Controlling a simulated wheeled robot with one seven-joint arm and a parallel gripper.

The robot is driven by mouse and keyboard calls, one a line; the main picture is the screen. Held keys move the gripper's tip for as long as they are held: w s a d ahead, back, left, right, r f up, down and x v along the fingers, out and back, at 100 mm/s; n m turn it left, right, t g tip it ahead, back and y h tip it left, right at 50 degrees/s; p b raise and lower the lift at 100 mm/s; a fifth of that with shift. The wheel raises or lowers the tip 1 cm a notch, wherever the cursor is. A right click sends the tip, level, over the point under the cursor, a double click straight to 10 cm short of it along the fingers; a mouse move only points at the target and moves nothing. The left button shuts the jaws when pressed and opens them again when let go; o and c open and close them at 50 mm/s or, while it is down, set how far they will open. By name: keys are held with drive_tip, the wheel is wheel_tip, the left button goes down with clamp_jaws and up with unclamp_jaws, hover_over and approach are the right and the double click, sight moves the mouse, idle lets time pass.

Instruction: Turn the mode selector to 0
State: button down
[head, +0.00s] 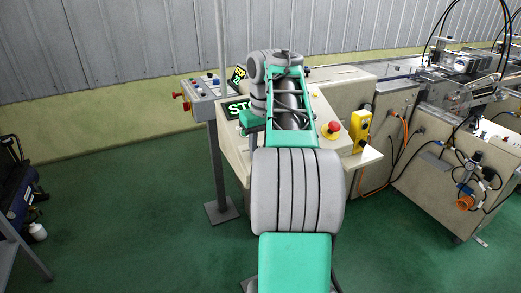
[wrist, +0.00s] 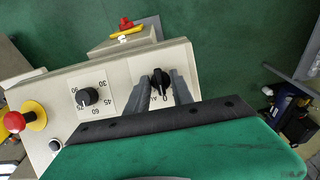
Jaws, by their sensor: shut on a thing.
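The mode selector (wrist: 160,83) is a small black knob on a pale panel (wrist: 121,68) in the wrist view. My gripper (wrist: 161,76) has one grey finger on each side of the knob and is shut on it. Printed marks, a "0" and part of "AU", show at the knob's lower edge, partly covered by the fingers. I cannot tell exactly which mark the knob points at.
A second black dial (wrist: 87,97) with numbers sits left of the selector, and a red emergency button (wrist: 15,122) on a yellow base is farther left. Another red button (wrist: 126,24) stands beyond the panel edge. Conveyor machinery (head: 440,170) fills the right of the head view.

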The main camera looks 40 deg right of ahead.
drive_tip(key=c, duration=1.1)
unclamp_jaws()
drive_tip(key=shift+r, duration=0.1)
drive_tip(key=r+p, duration=0.4)
drive_tip(key=r, duration=0.1)
drive_tip(key=s+r+p, duration=0.1)
drive_tip(key=r+p, duration=0.1)
drive_tip(key=shift+a+r, duration=0.1)
drive_tip(key=shift+r, duration=0.15)
